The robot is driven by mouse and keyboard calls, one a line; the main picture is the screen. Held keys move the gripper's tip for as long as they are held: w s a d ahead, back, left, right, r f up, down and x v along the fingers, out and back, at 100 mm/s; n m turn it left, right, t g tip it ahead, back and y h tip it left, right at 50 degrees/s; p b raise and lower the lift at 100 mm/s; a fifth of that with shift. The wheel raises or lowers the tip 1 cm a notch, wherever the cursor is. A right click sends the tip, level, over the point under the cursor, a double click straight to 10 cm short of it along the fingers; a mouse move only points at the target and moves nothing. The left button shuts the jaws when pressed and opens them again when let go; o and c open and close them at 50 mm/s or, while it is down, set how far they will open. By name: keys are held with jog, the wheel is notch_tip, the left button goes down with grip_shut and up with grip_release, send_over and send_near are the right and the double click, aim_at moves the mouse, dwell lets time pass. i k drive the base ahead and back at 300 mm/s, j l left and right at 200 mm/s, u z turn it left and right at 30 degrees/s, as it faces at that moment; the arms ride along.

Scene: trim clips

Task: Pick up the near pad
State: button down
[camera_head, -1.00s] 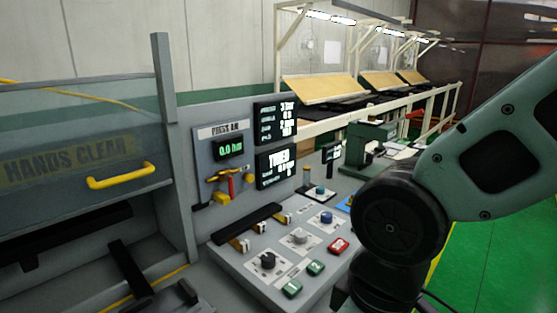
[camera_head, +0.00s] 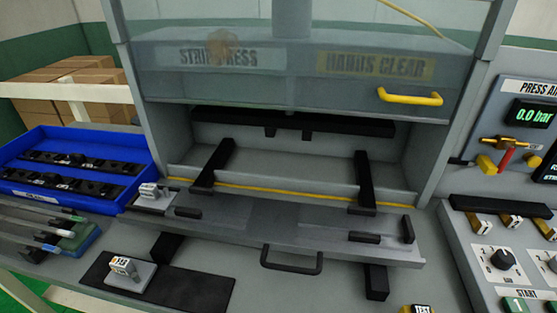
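A small grey block (camera_head: 132,272) with a white, orange-marked top piece sits on a black mat (camera_head: 195,292) at the lower left, in front of the press. A similar grey block with a white top piece (camera_head: 152,194) sits further back, at the left end of the press's drawer plate (camera_head: 262,238). These two look like the pads; the block on the mat is the nearer one. Their markings are too small to read surely. My gripper is not in view, and no part of my arm shows now.
The press (camera_head: 290,70) has a clear guard with a yellow handle (camera_head: 410,97). A dark handle (camera_head: 291,262) juts from the drawer plate's front. A blue tray (camera_head: 100,150) holds black strips at the left. A control panel (camera_head: 500,235) stands at the right.

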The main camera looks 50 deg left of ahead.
aim_at(151, 197)
jog(key=u, duration=2.35)
jog(key=i+j+z, duration=0.2)
jog(key=i+j, duration=0.2)
jog(key=j, duration=0.2)
jog(key=i+j+z, duration=0.1)
jog(key=j, duration=0.25)
jog(key=i+j+z, duration=0.1)
jog(key=i+j, duration=0.2)
jog(key=i+j+z, duration=0.1)
jog(key=j, duration=0.3)
jog(key=i+j+z, duration=0.1)
jog(key=j, duration=0.3)
jog(key=i, duration=0.1)
